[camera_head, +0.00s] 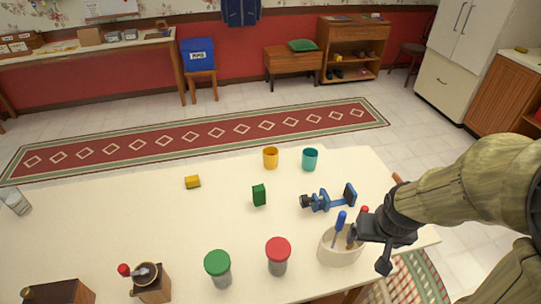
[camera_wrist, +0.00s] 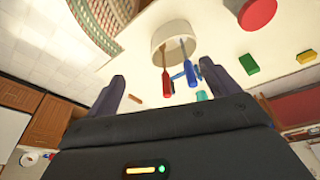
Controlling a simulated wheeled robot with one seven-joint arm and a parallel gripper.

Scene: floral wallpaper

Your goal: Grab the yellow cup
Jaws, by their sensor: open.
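The yellow cup (camera_head: 270,160) stands upright near the far edge of the table (camera_head: 105,230) in the head view, left of a teal cup (camera_head: 310,160). My gripper (camera_head: 369,248) is at the table's right side, nearer to me than the cup and well apart from it. It is by a cream round holder (camera_head: 338,255) with screwdrivers. In the wrist view my open fingers (camera_wrist: 163,75) have empty space between them, with the holder (camera_wrist: 172,38) beyond. I cannot make out the yellow cup in the wrist view.
A blue vise-like tool (camera_head: 328,199) lies between gripper and cups. A green block (camera_head: 259,195) and yellow block (camera_head: 192,182) lie mid-table. A green-lidded jar (camera_head: 217,266), red-lidded jar (camera_head: 278,254) and grinder (camera_head: 150,282) stand at the front. A glass (camera_head: 16,201) stands far left.

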